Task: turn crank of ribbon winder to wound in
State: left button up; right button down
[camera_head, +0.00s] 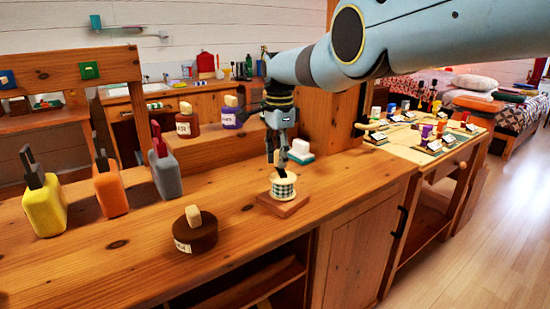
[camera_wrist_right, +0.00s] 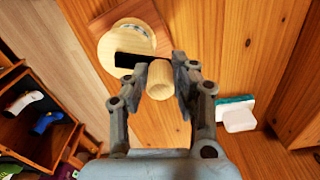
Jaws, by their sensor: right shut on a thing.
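The ribbon winder is a pale wooden spool (camera_head: 284,190) with a checked ribbon on it, standing on a reddish-brown base (camera_head: 283,204) near the counter's front edge. In the right wrist view the spool (camera_wrist_right: 113,42) shows from above, with a black crank arm (camera_wrist_right: 130,60) across its top and a round wooden knob (camera_wrist_right: 160,80) at the arm's end. My right gripper (camera_head: 276,163) points down over the winder, its fingers (camera_wrist_right: 159,86) on either side of the knob and shut on it. The gripper hides part of the crank in the head view. My left gripper is not in view.
A white block with a teal layer (camera_head: 301,150) stands just behind the winder. A round brown pot (camera_head: 195,232) sits to its left. Yellow (camera_head: 45,208), orange (camera_head: 110,190) and grey (camera_head: 166,172) bottles stand further left. Bare counter lies between.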

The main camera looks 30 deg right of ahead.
jog(key=m, duration=0.1)
jog(key=d+m, duration=0.1)
jog(key=m+p, duration=0.1)
jog(key=shift+s+d+r+m, duration=0.15)
jog(key=shift+s+m, duration=0.15)
jog(key=shift+m, duration=0.1)
jog(key=m+p, duration=0.1)
jog(key=m, duration=0.1)
jog(key=s+d+m+p, duration=0.1)
jog(key=m+p, duration=0.1)
jog(key=shift+s+m, duration=0.1)
jog(key=shift+m, duration=0.2)
jog(key=m+p, duration=0.1)
jog(key=s+m+p, duration=0.1)
jog(key=m, duration=0.1)
jog(key=m+p, duration=0.1)
jog(key=shift+s+d, duration=0.2)
jog(key=shift+d, duration=0.15)
jog(key=m+p, duration=0.2)
jog(key=shift+s+m, duration=0.4)
jog(key=shift+s+m+p, duration=0.35)
jog(key=shift+m+p, duration=0.4)
jog(key=shift+m, duration=0.25)
jog(key=shift+a, duration=0.1)
jog(key=c, duration=1.1)
grip_release()
jog(key=shift+s, duration=0.1)
